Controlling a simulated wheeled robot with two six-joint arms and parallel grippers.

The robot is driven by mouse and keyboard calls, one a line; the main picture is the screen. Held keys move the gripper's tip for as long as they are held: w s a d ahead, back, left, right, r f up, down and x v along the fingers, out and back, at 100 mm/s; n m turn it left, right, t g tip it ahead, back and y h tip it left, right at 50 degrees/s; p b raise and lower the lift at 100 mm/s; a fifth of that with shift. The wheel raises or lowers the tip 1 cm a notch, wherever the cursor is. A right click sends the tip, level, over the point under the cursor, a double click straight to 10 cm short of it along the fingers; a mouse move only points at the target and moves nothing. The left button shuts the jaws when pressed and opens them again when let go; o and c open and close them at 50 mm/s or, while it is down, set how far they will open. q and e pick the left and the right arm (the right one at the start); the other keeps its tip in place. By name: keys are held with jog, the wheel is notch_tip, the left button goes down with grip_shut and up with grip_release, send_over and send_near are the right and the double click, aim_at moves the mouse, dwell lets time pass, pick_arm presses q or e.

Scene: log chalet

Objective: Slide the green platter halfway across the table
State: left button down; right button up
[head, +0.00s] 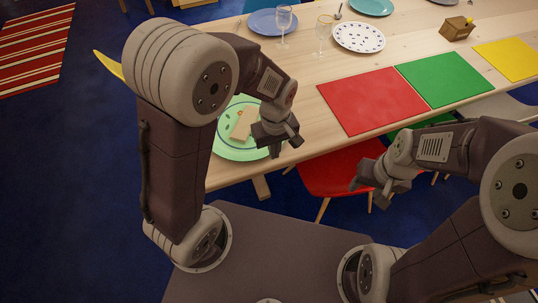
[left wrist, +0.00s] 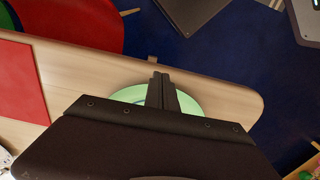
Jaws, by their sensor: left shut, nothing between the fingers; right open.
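The light green platter (head: 236,152) lies on the near left end of the pale wooden table (head: 300,72). A tan block-like piece (head: 241,124) rests on it. My left gripper (head: 284,145) is shut and empty, over or beside the platter's right edge; I cannot tell whether it touches. My left arm hides part of the platter. In the left wrist view the shut fingers (left wrist: 160,88) cover the middle of the platter (left wrist: 186,104), and the wrist housing hides its lower part. My right gripper (head: 370,188) is open and empty, off the table's near side.
Red (head: 370,101), green (head: 445,79) and yellow (head: 509,58) mats lie along the near side. Further back are a blue plate (head: 270,22), a spotted plate (head: 358,37), glasses (head: 323,32) and a wooden box (head: 456,29). A red chair (head: 338,174) stands at the near edge.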

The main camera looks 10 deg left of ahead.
aim_at(270, 162)
pick_arm(q)
notch_tip(270, 162, down, 11)
jog(key=b, duration=0.2)
jog(key=shift+s+b, duration=0.1)
jog(key=shift+b, duration=0.25)
jog(key=shift+w+a+r, duration=0.15)
jog(key=shift+w+a, duration=0.25)
jog(key=shift+w, duration=0.2)
jog(key=shift+w+a+r, duration=0.15)
jog(key=shift+w+a, duration=0.2)
jog(key=shift+w, duration=0.25)
jog(key=shift+w+a+p, duration=0.3)
jog(key=shift+w+a, duration=0.05)
jog(key=shift+w, duration=0.15)
